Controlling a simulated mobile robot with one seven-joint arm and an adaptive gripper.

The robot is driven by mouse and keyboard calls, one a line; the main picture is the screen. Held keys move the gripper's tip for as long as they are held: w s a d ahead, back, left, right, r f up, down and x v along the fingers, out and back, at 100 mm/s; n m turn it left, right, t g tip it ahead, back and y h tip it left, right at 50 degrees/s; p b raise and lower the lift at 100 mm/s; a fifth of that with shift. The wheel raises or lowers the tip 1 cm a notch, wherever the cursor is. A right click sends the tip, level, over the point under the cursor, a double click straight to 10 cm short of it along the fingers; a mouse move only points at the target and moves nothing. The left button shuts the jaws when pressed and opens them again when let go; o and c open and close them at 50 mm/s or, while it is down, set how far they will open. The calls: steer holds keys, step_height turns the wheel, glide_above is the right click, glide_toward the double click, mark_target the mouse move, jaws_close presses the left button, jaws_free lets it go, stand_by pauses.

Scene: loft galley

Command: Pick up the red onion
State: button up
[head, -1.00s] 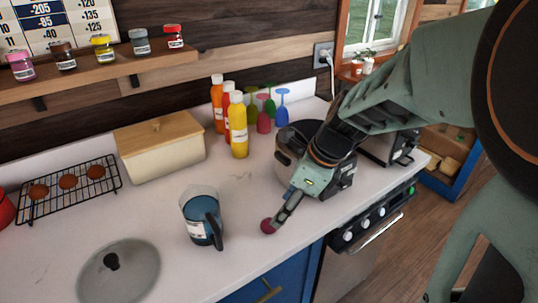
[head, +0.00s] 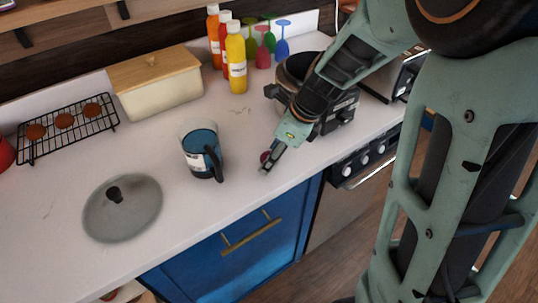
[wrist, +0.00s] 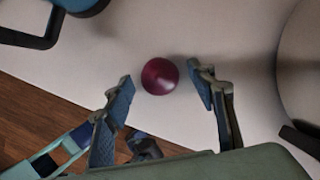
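The red onion (wrist: 160,76) is a round, dark purple-red thing on the white counter. In the wrist view it sits at the middle, between the two fingertips of my gripper (wrist: 160,74), with a gap on both sides. My gripper is open and empty. In the head view the onion (head: 264,157) shows near the counter's front edge, partly hidden behind the fingers of my gripper (head: 268,167). I cannot tell the exact height of the fingertips over the counter.
A blue-and-white pitcher (head: 201,150) stands left of the onion, and a grey lid (head: 123,209) lies further left. A dark pot (head: 299,72) stands behind my gripper, bottles (head: 236,58) at the back. The counter's front edge is close.

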steer(key=c, duration=1.1)
steer(key=shift+o, duration=0.2)
steer(key=shift+r, duration=0.1)
steer(key=shift+r+p, duration=0.75)
steer(key=shift+p, duration=0.1)
steer(key=s+d+r+p, duration=0.9)
steer(key=d+r+p, duration=0.1)
steer(key=r+p, duration=0.2)
steer(key=w+d+r, duration=0.1)
steer(key=w+r, duration=0.1)
steer(key=w, duration=0.8)
steer(key=w+d+r, duration=0.1)
steer(key=w+r, duration=0.1)
steer(key=w, duration=0.8)
steer(key=w+d+r, duration=0.1)
steer(key=w+r, duration=0.1)
steer(key=w, duration=0.8)
steer(key=shift+w+d+r+p, duration=0.15)
steer(key=shift+d+r+p, duration=0.1)
steer(key=shift+d+p, duration=0.2)
